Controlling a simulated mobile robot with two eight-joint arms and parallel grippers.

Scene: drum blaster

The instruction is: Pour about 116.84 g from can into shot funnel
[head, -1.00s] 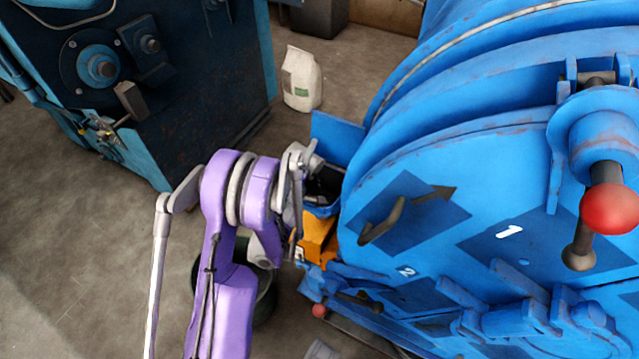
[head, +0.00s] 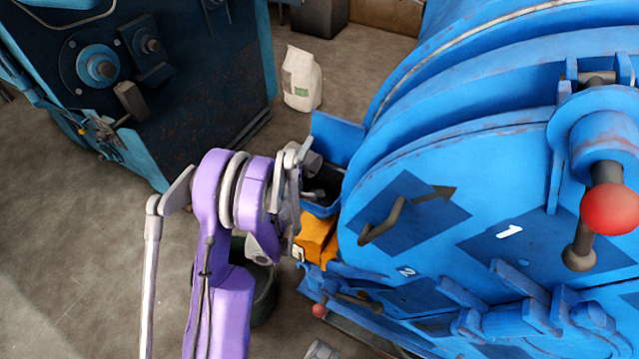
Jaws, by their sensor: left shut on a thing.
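The purple-jointed arm of my left gripper (head: 299,176) reaches in from the left to the blue shot funnel (head: 337,138) on the side of the drum machine. The gripper is shut on a small grey can (head: 313,163), seen only in part behind the fingers. The can is at the funnel's open, dark mouth and looks tilted. I cannot see its contents or any falling shot. My right gripper is not in view.
The blue drum (head: 480,190) fills the right side. An orange part (head: 316,238) sits below the funnel. A dark bucket (head: 264,295) stands behind my arm. A white bag (head: 301,80) stands on the floor, and a dark blue machine (head: 190,80) is at the left.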

